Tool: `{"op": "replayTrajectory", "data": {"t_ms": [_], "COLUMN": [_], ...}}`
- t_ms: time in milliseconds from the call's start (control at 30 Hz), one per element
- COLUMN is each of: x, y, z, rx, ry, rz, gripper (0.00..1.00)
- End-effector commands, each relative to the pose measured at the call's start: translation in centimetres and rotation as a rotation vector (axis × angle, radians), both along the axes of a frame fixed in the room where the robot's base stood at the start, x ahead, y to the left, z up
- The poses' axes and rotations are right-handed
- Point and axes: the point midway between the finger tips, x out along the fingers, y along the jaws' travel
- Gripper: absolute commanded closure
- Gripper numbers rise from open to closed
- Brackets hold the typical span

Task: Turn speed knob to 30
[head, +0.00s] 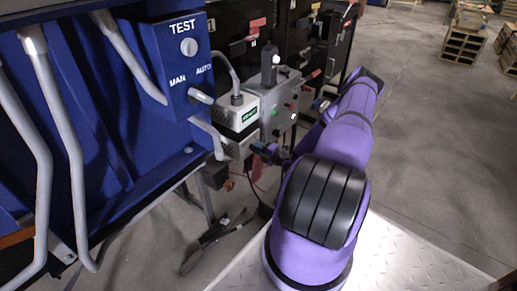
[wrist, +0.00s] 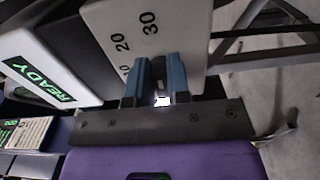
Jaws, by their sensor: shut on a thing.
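The speed knob (wrist: 158,68) is a dark piece on the light face of a box (wrist: 118,22), seen in the wrist view. The printed marks 20 and 30 read clearly beside it, and a further mark is partly hidden by a finger. My gripper (wrist: 158,80) has its two blue fingers shut on the knob, one on each side. The knob's pointer is hidden, so I cannot tell its setting. In the head view my gripper (head: 264,152) is beside the white box with the green label (head: 250,115); the knob is hidden there.
A green-lit READY sign (wrist: 38,80) is left of the knob in the wrist view. A blue TEST panel (head: 170,50) with grey bent bars stands at left in the head view. A grey control box (head: 283,100) stands behind my gripper.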

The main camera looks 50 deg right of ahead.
Motion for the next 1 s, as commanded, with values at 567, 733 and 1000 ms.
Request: {"op": "replayTrajectory", "data": {"t_ms": [567,733,1000], "x": [0.1,0.0,-3.2], "y": [-0.1,-0.1,-0.3], "z": [0.0,0.0,0.0], "rx": [0.001,0.001,0.002], "ry": [-0.001,-0.001,0.001], "rz": [-0.002,-0.001,-0.003], "gripper": [0.57,0.57,0.57]}}
